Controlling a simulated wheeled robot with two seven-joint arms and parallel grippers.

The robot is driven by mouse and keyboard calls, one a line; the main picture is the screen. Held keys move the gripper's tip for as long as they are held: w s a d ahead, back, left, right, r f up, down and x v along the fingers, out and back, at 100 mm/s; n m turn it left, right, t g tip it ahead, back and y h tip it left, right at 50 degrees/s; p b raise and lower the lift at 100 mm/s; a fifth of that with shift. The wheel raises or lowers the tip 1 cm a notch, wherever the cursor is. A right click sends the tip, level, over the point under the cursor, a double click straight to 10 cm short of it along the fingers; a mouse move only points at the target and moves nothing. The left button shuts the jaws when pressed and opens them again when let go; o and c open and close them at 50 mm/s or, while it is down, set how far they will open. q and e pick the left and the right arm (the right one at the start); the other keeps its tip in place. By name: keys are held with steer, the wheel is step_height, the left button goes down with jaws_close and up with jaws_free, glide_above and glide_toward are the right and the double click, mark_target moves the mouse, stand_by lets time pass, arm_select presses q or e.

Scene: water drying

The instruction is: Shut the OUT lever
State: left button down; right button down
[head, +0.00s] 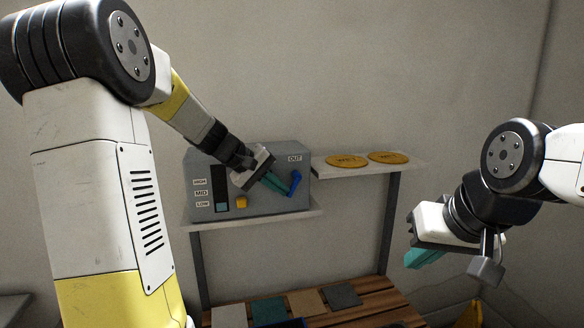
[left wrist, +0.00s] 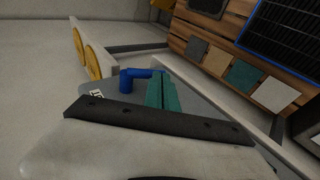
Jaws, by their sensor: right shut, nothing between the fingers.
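The grey machine (head: 258,204) stands on a shelf, with an OUT label at its upper right. The blue OUT lever (head: 295,184) is below that label and stands roughly upright, slightly tilted. It also shows in the left wrist view (left wrist: 128,80), bent, with one end against or just behind my left fingers. My left gripper (head: 275,182) is in front of the machine, its teal fingers close together and just left of the lever; in the left wrist view its fingers (left wrist: 161,94) look shut. Contact with the lever is unclear. My right gripper (head: 422,258) is shut and empty, away at the right.
The machine has HIGH, MID and LOW labels, a dark gauge (head: 219,190) and a yellow button (head: 241,202). Two yellow discs (head: 346,161) lie on the shelf (head: 325,172) at right. Coloured squares (head: 306,302) lie on a slatted wooden surface (head: 372,296) below.

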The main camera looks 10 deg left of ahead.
mark_target(288, 197)
arm_select(q)
steer(key=shift+w+d+f, duration=0.15)
steer(key=shift+d+f, duration=0.2)
steer(key=shift+f, duration=0.25)
steer(key=shift+w+d+f, duration=0.15)
steer(key=shift+d+f, duration=0.2)
steer(key=shift+f, duration=0.2)
steer(key=shift+d+f, duration=0.1)
steer(key=shift+d, duration=0.05)
